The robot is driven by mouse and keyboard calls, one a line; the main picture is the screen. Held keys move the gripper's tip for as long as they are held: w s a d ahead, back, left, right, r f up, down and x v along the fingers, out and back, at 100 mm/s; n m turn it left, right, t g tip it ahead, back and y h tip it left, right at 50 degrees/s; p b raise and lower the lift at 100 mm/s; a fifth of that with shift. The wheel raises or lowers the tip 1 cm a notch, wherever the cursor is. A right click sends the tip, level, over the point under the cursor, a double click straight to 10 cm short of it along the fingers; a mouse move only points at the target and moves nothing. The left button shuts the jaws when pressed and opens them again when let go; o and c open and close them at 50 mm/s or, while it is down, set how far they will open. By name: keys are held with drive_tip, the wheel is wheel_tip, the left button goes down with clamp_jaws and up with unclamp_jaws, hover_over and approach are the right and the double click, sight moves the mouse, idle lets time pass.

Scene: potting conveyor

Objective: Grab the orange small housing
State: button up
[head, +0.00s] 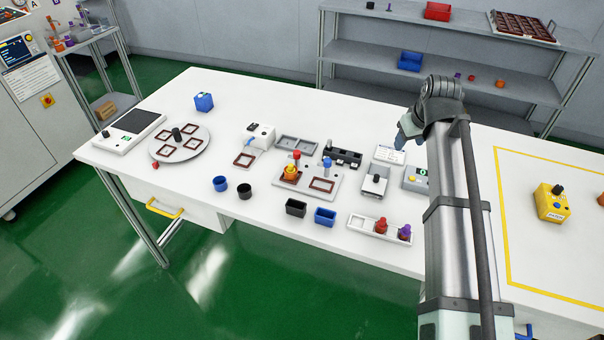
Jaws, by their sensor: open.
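My gripper (408,128) is above the table's right part, at the end of my arm; its jaws are open, its fingertips hard to make out. No housing is seen between them. Several orange pieces show, and I cannot tell which is the small housing. A small orange part (500,83) lies on the back shelf.
Red and purple parts (381,225) stand in a white holder near the front edge. Black and blue bins (325,217) are beside it. A round plate (180,143) and blue box (204,102) are left.

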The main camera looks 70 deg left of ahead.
drive_tip(key=s+a+r+n+g, duration=0.1)
drive_tip(key=s+a, duration=0.2)
drive_tip(key=s, duration=0.4)
drive_tip(key=s+a+n, duration=0.1)
drive_tip(key=s+a, duration=0.2)
drive_tip(key=s, duration=0.3)
drive_tip(key=n+g+h, duration=0.1)
drive_tip(key=n+g, duration=0.1)
approach(292, 166)
drive_tip(key=x, duration=0.5)
drive_tip(key=shift+d+f, duration=0.1)
drive_tip(key=shift+f, duration=0.1)
drive_tip(key=shift+x, duration=2.7)
drive_tip(key=c, duration=0.8)
drive_tip(key=shift+r, duration=0.2)
